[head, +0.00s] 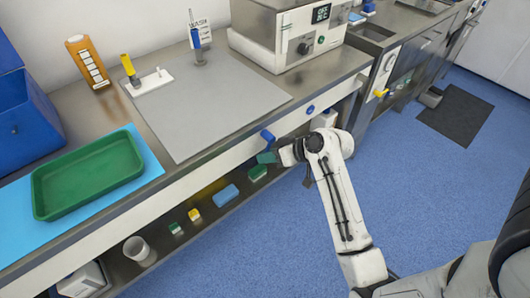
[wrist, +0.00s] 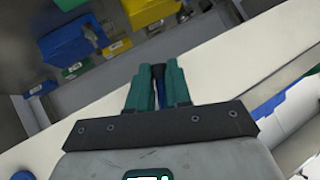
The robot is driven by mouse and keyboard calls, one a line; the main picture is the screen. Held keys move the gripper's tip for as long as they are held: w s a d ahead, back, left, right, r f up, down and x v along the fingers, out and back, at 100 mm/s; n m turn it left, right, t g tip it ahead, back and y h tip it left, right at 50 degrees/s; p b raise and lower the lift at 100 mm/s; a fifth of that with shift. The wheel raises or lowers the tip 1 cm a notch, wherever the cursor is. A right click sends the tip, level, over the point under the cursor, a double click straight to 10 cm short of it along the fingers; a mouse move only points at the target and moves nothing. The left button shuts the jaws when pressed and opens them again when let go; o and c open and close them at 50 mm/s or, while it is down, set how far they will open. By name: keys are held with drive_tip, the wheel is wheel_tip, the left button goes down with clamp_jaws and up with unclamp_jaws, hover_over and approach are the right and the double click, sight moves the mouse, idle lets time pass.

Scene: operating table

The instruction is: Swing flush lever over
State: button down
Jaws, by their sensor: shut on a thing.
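A blue lever (head: 267,135) sticks out from the front edge of the counter in the head view. I take it to be the flush lever, though no label on it is readable. My gripper (head: 266,157) is at this lever, with its teal fingertips just below the lever's visible part. In the wrist view, my gripper (wrist: 158,82) is shut on the lever (wrist: 159,74), a narrow dark and blue piece between the two teal fingers. The fingers hide part of the lever.
A round blue knob (head: 310,109) and a yellow lever (head: 381,93) are farther right along the front. A green tray (head: 88,174) lies on the counter at left. A lower shelf holds a blue block (head: 226,195) and a white cup (head: 137,248). The blue floor at right is mostly clear.

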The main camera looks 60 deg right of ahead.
drive_tip(key=shift+s+d+f+n+g+h+p, duration=0.1)
drive_tip(key=shift+s+d+n+g+h+p, duration=0.15)
drive_tip(key=shift+d+n+h+p, duration=0.35)
drive_tip(key=shift+s+d+f+n+g+h+p, duration=0.1)
drive_tip(key=shift+d+n+g+h+p, duration=0.2)
drive_tip(key=shift+h, duration=0.6)
drive_tip(key=c, duration=1.1)
unclamp_jaws()
drive_tip(key=shift+d, duration=0.1)
drive_tip(key=v, duration=1)
drive_tip(key=shift+s+r, duration=0.2)
drive_tip(key=shift+r, duration=0.15)
